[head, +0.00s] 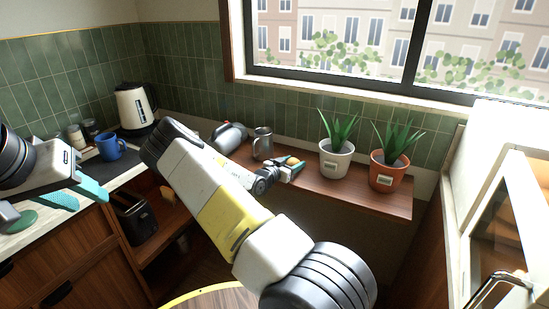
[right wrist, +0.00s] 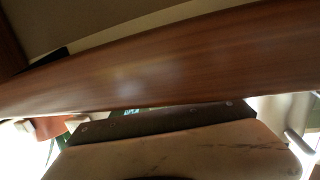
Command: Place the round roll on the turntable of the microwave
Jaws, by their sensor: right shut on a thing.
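The roll is partly hidden by the fingers. In the right wrist view a pale tan surface fills the bottom; I cannot tell if it is the roll. A white appliance with a glass door (head: 503,215), apparently the microwave, stands at the right edge; its turntable is not visible. My left gripper (head: 75,197) is over the left counter, teal fingers apart and empty.
The shelf (head: 350,193) holds a white-potted plant (head: 336,160), a terracotta-potted plant (head: 389,172) and a steel pitcher (head: 262,144). A blue mug (head: 110,147) and an electric kettle (head: 134,106) stand at the left. A black toaster (head: 137,219) sits below. A yellow rim (head: 205,290) shows at the bottom.

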